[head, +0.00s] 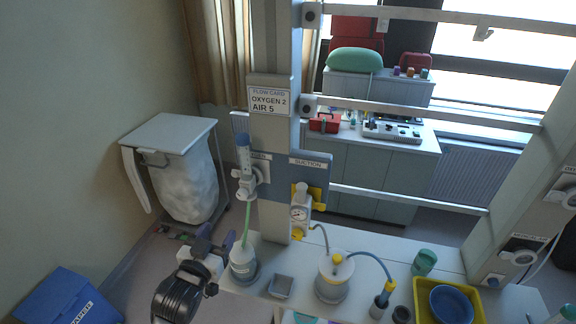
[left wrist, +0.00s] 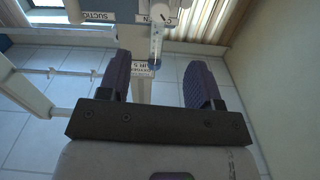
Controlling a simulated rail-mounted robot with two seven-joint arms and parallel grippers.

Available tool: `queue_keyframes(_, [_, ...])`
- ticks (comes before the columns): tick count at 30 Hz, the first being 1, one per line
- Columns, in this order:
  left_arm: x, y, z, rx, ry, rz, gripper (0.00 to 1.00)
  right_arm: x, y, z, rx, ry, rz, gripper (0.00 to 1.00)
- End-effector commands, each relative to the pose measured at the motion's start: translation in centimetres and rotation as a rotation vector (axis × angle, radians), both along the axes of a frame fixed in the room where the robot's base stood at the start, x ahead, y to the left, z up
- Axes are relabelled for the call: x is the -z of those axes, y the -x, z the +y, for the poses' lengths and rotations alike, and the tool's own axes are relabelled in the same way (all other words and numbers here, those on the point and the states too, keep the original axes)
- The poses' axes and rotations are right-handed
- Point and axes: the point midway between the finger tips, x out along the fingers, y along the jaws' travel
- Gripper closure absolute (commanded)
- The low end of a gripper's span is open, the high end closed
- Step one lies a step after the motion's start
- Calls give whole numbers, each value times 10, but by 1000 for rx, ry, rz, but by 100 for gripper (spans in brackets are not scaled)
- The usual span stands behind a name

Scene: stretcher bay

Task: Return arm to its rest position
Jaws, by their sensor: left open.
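My left gripper (head: 217,238) is at the lower left of the head view, beside the white humidifier bottle (head: 243,262) with the green tube. Its dark purple fingers are spread apart with nothing seen between them. In the left wrist view the open fingers (left wrist: 158,80) point toward the wall panel, and the clear flowmeter tube (left wrist: 156,45) shows beyond the gap between them. I cannot tell whether the gripper touches the bottle. My right gripper is not in view.
The oxygen flowmeter (head: 245,165) and suction regulator (head: 300,208) hang on the blue panel. The white counter carries a suction jar (head: 333,280), a grey tray (head: 281,287) and a yellow tray (head: 474,298). A bagged waste stand (head: 185,180) and blue bin (head: 62,296) stand left.

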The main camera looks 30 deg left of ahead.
Motion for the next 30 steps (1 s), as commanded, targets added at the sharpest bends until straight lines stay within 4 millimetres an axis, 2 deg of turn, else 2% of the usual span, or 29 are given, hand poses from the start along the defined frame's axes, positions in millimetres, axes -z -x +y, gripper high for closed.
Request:
queue_keyframes(5, [1,0,0,-2,-10,8,42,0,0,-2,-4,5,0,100])
queue_keyframes(8, [11,1,2,-15,-15,75,42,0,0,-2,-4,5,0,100])
queue_keyframes(13, [42,13,4,-47,-9,310,42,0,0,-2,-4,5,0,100])
queue_keyframes(17, [63,31,-18,-18,-5,508,42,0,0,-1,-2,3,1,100])
queue_keyframes(20, [89,61,-48,37,-3,686,42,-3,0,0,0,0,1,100])
queue_keyframes(24, [129,116,-89,123,7,895,42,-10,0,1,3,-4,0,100])
queue_keyframes(27, [152,156,-115,187,21,992,42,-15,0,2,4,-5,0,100])
queue_keyframes(30, [172,193,-132,229,37,1080,42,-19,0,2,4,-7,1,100])
